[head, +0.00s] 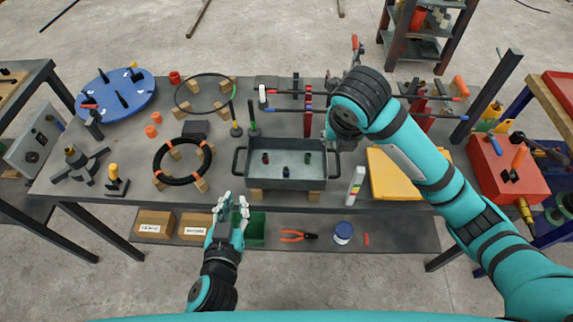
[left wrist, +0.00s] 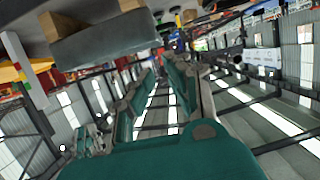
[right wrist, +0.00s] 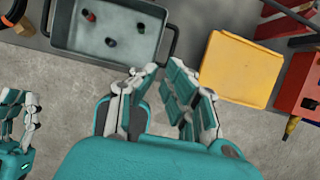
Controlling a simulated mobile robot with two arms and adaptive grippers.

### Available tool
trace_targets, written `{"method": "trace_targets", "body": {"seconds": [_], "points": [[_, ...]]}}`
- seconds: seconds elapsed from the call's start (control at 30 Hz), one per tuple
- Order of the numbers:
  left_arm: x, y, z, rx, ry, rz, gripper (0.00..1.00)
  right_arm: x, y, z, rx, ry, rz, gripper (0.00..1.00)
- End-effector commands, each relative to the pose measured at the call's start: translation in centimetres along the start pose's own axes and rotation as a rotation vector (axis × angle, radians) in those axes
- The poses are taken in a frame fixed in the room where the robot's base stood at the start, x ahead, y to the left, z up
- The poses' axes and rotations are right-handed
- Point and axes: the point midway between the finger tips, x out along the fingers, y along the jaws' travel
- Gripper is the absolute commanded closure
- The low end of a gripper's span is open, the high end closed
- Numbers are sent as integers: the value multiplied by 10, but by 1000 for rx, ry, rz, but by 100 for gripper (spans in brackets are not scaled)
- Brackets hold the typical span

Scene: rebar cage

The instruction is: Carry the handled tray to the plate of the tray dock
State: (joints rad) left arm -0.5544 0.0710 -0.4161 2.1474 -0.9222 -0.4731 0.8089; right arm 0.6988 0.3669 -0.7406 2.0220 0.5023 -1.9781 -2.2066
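The handled tray (head: 285,182) is a grey, open metal box with a loop handle at each end and three small dark pieces inside. It rests on wooden blocks at the table's front edge. My left gripper (head: 232,203) is open and empty, in front of the table and left of the tray, below its left handle. It also shows open in the left wrist view (left wrist: 168,75). My right gripper (right wrist: 164,68) is open near the tray's right handle (right wrist: 172,42), apart from it; in the head view my arm mostly hides it. I cannot tell which item is the tray dock's plate.
A yellow panel (head: 400,174) lies right of the tray, and a white bottle (head: 355,186) stands between them. A black ring (head: 160,160) on blocks lies left. Clamps and rods stand behind the tray. A lower shelf (head: 385,235) holds boxes, pliers and a tin.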

Motion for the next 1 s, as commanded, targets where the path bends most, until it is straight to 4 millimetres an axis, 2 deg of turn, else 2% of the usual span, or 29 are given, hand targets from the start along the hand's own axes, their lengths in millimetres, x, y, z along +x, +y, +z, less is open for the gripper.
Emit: {"method": "trace_targets", "body": {"seconds": [0.17, 0.27, 0.8, 1.0], "points": [[8, 0, 0, 1, 2, 0, 86, 8, 0, -1, 3, 3, 1, 91], [21, 0, -1, 2, 4, 0, 86, 21, 0, -1, 5, 4, 1, 91], [128, 0, -1, 2, 1, -1, 86, 127, 0, -1, 5, 4, 0, 91], [158, 0, -1, 1, 1, -1, 86, 158, 1, -1, 5, 2, 1, 91]]}}
